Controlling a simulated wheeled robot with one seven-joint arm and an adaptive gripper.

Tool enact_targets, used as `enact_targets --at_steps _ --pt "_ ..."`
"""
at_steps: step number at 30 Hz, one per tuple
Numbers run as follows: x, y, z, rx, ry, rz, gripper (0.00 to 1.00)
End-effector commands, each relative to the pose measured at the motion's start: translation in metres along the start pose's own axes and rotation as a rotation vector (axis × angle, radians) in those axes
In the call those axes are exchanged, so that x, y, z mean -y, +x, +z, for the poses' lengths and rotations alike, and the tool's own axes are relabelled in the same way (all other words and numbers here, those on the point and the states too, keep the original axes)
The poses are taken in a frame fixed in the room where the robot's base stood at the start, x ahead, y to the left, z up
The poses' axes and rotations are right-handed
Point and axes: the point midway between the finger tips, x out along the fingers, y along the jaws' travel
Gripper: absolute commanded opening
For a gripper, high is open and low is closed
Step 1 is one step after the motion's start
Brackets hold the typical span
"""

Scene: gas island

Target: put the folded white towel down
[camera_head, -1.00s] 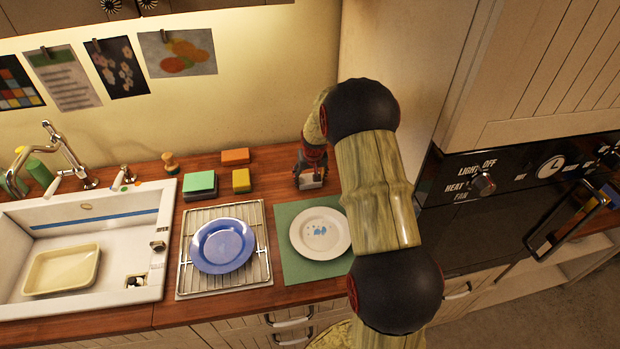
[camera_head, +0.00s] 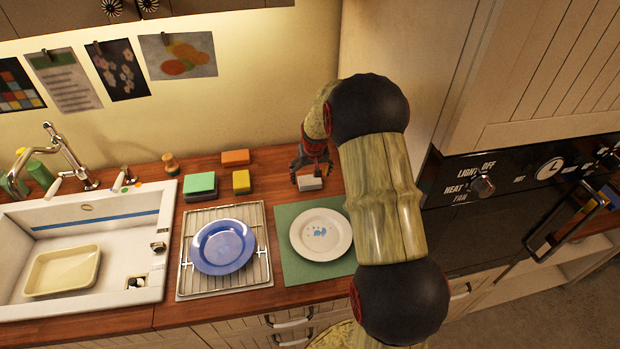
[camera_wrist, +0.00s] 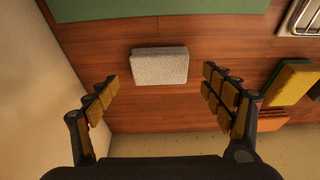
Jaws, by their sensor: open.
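The folded white towel (camera_head: 310,183) lies on the wooden counter, behind the green mat. In the wrist view the towel (camera_wrist: 160,66) is a small pale block lying flat on the wood. My gripper (camera_head: 311,171) is just above and behind it in the head view. In the wrist view my gripper (camera_wrist: 160,92) has its fingers wide apart. The towel lies beyond the fingertips and apart from both fingers.
A white plate (camera_head: 337,246) with blue marks sits on the green mat (camera_head: 296,270). A blue plate (camera_head: 223,262) rests on the wire rack (camera_head: 257,276). Sponges (camera_head: 241,181) lie left of my gripper. The wall and a tall cabinet side are close behind and right.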

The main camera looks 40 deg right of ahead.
Motion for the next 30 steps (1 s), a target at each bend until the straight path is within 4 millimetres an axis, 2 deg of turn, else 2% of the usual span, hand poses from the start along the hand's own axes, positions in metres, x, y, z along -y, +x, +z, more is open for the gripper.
enact_targets --at_steps 1,7,12,16,19,23,26,30 --pt "0.000 -0.014 -0.002 -0.005 0.000 0.000 0.82" --pt "0.000 -0.053 -0.001 -0.003 0.000 0.000 0.82" --pt "0.000 -0.075 0.000 -0.001 0.000 0.000 0.82" --pt "0.001 -0.085 0.000 -0.002 -0.002 -0.001 0.82" --pt "0.013 -0.106 0.003 -0.011 -0.019 -0.006 0.82" --pt "0.046 -0.163 0.021 -0.038 -0.069 -0.023 0.82" --pt "0.076 -0.217 0.050 -0.062 -0.123 -0.042 0.82" --pt "0.108 -0.284 0.105 -0.096 -0.199 -0.071 0.82"
